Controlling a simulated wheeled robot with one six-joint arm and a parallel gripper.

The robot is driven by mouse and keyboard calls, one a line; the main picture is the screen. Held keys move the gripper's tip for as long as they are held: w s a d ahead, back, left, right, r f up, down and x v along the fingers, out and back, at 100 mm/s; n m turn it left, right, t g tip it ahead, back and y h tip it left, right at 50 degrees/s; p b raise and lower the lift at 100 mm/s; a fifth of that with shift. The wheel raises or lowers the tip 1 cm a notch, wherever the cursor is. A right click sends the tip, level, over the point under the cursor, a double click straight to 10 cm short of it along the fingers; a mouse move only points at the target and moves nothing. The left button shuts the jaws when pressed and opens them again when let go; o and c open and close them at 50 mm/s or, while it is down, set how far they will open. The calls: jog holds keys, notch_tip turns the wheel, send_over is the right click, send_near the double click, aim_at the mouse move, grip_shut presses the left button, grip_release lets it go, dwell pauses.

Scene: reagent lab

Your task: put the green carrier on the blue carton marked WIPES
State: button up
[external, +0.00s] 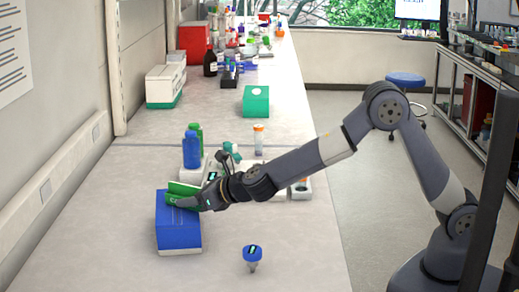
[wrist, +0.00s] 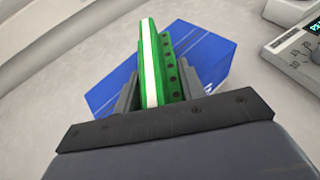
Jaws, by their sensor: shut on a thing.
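The green carrier (wrist: 149,62) is held upright between the two fingers of my gripper (wrist: 158,98) in the wrist view. In the external view the green carrier (external: 183,188) is at the top of the blue carton (external: 178,230), partly hidden by my gripper (external: 187,201). The blue carton also shows in the wrist view (wrist: 204,50), behind and below the carrier. I cannot tell whether the carrier touches the carton's top. No WIPES lettering is legible.
A blue bottle (external: 191,150) and a green bottle stand just behind the carton. A blue-topped device (external: 252,256) stands on the bench to the right. A green box (external: 256,101) and a white box (external: 165,85) are farther back. The front bench is mostly clear.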

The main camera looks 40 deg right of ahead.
jog(key=o, duration=1)
jog(key=shift+o, duration=0.2)
jog(key=shift+r+p, duration=0.2)
jog(key=shift+p, duration=0.1)
jog(key=b+v, duration=0.1)
jog(key=v, duration=1.1)
jog(key=shift+b, duration=0.35)
jog(key=shift+f, duration=0.1)
